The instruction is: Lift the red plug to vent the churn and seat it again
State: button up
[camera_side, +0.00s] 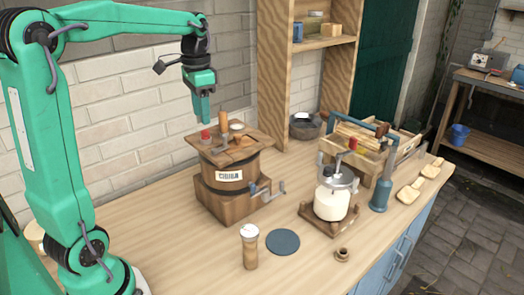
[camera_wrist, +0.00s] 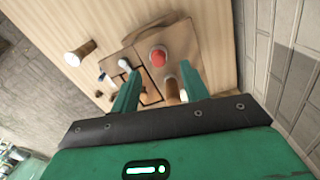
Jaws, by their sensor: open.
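The wooden churn (camera_side: 228,178) stands on the bench, a square board lid on top and a label on its front. The red plug (camera_side: 206,135) sits upright on the lid near its left corner. My gripper (camera_side: 203,121) is just above the plug, pointing down, with a small gap between them. In the wrist view the red plug (camera_wrist: 158,56) shows between and beyond the fingertips of my open gripper (camera_wrist: 159,72). Nothing is held. The hole under the plug is hidden.
A wooden post (camera_side: 223,120) and a white-topped knob (camera_side: 237,126) stand on the lid beside the plug. A crank (camera_side: 266,188) sticks out at right. A jar (camera_side: 249,248), a blue disc (camera_side: 283,241) and a press (camera_side: 331,205) stand on the bench. Its front left is clear.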

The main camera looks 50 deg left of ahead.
aim_at(204, 131)
jog(key=shift+d+f, duration=0.2)
jog(key=shift+f, duration=2.35)
jog(key=shift+c, duration=0.3)
grip_shut()
